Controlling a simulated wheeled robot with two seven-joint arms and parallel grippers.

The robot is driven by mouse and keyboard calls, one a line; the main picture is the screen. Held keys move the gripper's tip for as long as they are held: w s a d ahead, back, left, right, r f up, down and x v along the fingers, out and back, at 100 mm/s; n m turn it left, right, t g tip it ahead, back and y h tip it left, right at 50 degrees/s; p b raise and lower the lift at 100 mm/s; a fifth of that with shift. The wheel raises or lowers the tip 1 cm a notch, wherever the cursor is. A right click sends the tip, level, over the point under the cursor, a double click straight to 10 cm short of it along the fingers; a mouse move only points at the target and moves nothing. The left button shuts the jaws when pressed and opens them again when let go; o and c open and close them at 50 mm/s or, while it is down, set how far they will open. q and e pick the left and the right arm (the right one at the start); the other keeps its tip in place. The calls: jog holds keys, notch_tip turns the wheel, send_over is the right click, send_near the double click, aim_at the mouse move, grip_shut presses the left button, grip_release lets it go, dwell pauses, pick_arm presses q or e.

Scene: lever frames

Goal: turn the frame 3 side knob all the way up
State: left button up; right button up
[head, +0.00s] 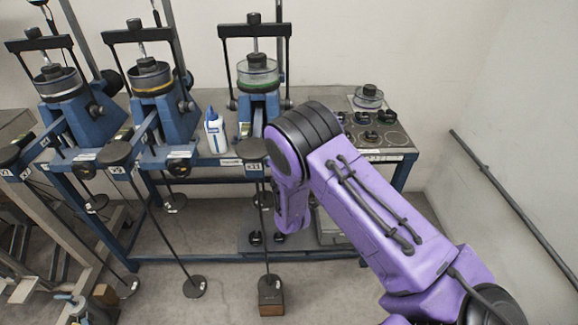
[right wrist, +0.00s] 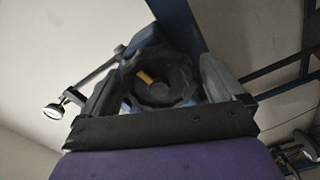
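Frame 3 (head: 258,75) is the rightmost blue lever frame on the bench, with a clear cell with a green ring under its black yoke. Its side knob is hidden behind my right arm in the head view. In the right wrist view a black lobed knob (right wrist: 178,80) with a yellow mark sits between the fingers of my right gripper (right wrist: 162,85). The knob fills the gap and both fingers appear to touch its sides. The yellow mark is at the knob's upper left. My right gripper is hidden in the head view. My left gripper is in neither view.
Two similar frames, the middle one (head: 150,75) and the left one (head: 60,85), stand to the left. A white and blue bottle (head: 215,132) stands between the middle frame and frame 3. A plate with small parts (head: 385,138) lies at the right. Hanging rods and weights (head: 270,283) are in front.

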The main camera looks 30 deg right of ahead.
jog(key=shift+s+a+r, duration=0.1)
jog(key=shift+s+a, duration=0.1)
jog(key=shift+s, duration=0.1)
jog(key=p+v, duration=0.2)
jog(key=v, duration=0.3)
jog(key=shift+s, duration=0.15)
jog(key=shift+d, duration=0.1)
dwell(0.4)
